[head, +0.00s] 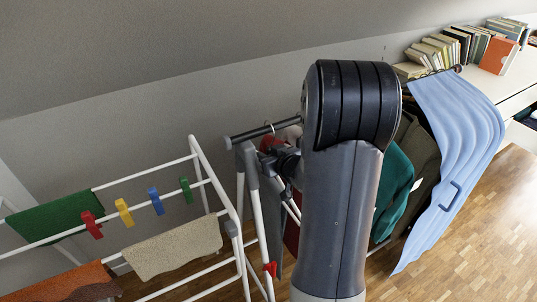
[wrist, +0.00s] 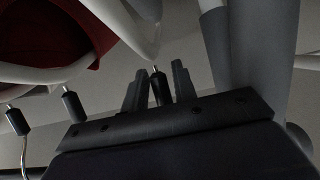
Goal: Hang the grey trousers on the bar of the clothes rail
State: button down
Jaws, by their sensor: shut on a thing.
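The clothes rail's bar (head: 250,133) runs from left to right behind my arm, which hides its middle. My gripper (head: 280,158) is just below the bar's left part, beside the rail's post. In the wrist view my gripper (wrist: 157,88) is shut on the dark neck of a hanger (wrist: 159,90). A narrow dark grey cloth (head: 277,240) hangs below my gripper, probably the grey trousers; most of it is hidden. I cannot tell whether the held hanger's hook touches the bar.
A drying rack (head: 197,165) with pegs and cloths stands close on the left. A red garment (wrist: 50,35) hangs close to my gripper. A teal garment (head: 397,185) and a blue cloth (head: 455,140) hang right. Books (head: 450,48) line a shelf behind.

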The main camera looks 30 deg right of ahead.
jog(key=shift+r, duration=0.1)
jog(key=c, duration=1.1)
grip_release()
jog(key=shift+o, duration=0.2)
jog(key=p+v, duration=0.1)
jog(key=v, duration=0.9)
jog(key=shift+p, duration=0.4)
jog(key=shift+s, duration=0.4)
